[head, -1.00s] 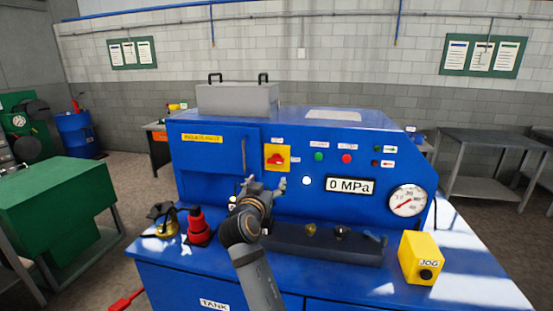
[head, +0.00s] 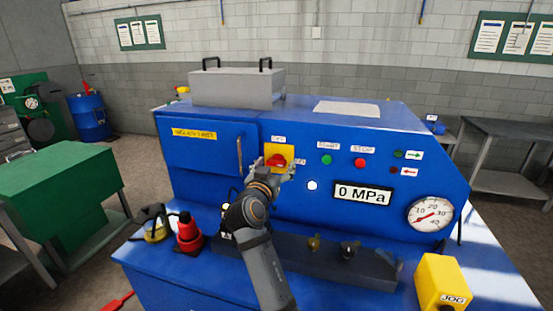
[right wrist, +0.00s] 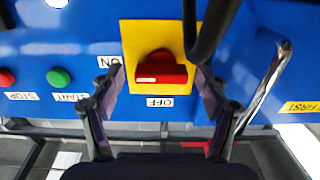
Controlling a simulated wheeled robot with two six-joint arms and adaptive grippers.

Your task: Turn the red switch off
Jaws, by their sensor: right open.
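The red switch (head: 278,160) is a rotary knob on a yellow plate on the blue machine's front panel. My left gripper is not in view.
Green START (head: 326,160) and red STOP (head: 360,163) buttons sit right of the switch. A door handle (head: 239,156) stands out to its left. A red bottle-shaped object (head: 188,234), a dark tool rail (head: 335,262) and a yellow JOG box (head: 440,283) are on the ledge below.

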